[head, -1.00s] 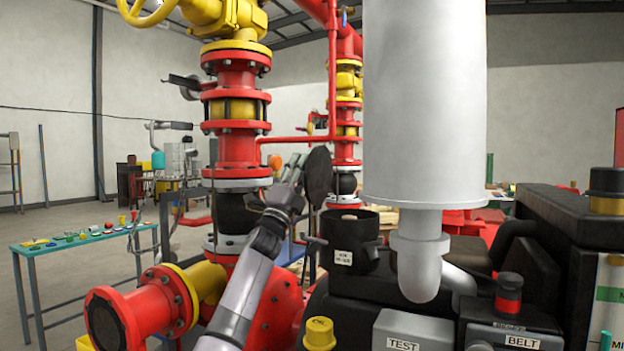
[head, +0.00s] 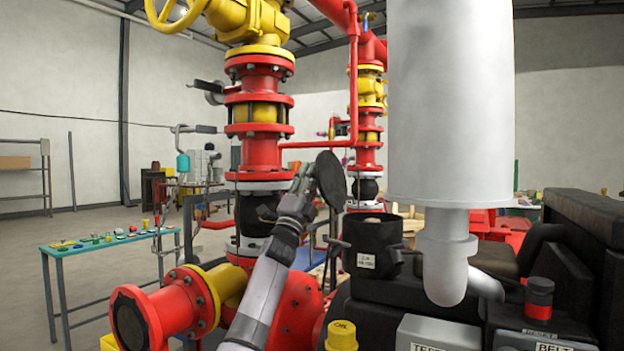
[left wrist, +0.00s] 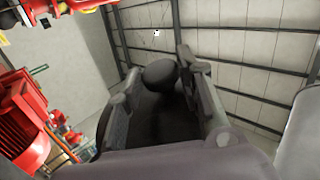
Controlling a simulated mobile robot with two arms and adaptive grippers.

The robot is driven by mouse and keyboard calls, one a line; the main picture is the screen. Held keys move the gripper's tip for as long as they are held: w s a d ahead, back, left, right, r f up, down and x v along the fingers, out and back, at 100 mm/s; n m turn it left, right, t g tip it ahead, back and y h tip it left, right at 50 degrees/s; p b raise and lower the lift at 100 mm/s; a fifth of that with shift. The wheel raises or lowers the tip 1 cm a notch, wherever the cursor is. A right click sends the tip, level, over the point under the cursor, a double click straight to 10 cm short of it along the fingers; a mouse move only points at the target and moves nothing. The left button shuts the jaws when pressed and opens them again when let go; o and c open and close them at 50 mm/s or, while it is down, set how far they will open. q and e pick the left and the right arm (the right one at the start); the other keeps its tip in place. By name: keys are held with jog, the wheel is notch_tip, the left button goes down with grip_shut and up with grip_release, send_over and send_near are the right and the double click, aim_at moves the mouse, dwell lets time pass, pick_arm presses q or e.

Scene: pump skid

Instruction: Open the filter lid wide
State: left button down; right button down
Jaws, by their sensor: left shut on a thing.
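The filter housing (head: 372,240) is a black open-topped cylinder with a small white label, right of centre in the head view. Its dark round lid (head: 331,180) stands tilted up on the housing's left side, clear of the opening. My left gripper (head: 308,180) is at the lid's left edge and is shut on it. In the left wrist view my left gripper (left wrist: 165,95) has its fingers around a dark rounded part of the lid (left wrist: 160,73). How the lid joins the housing is hard to make out. My right gripper is not in view.
A large grey cylinder (head: 450,110) with a bent pipe stands just right of the housing. Red and yellow flanged pipes (head: 258,130) rise behind my left arm. A yellow cap (head: 341,337) sits in front. A teal table (head: 105,245) with small items is at far left.

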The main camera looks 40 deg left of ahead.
pick_arm(q)
jog(key=shift+w+d+f, duration=0.1)
jog(key=shift+w+f, duration=0.1)
jog(key=shift+f, duration=0.25)
jog(key=c, duration=1.6)
grip_release()
jog(key=o, duration=0.3)
jog(key=shift+s, duration=0.1)
jog(key=shift+o, duration=0.9)
jog(key=shift+r, duration=0.2)
jog(key=v, duration=1.2)
jog(key=shift+c, duration=0.2)
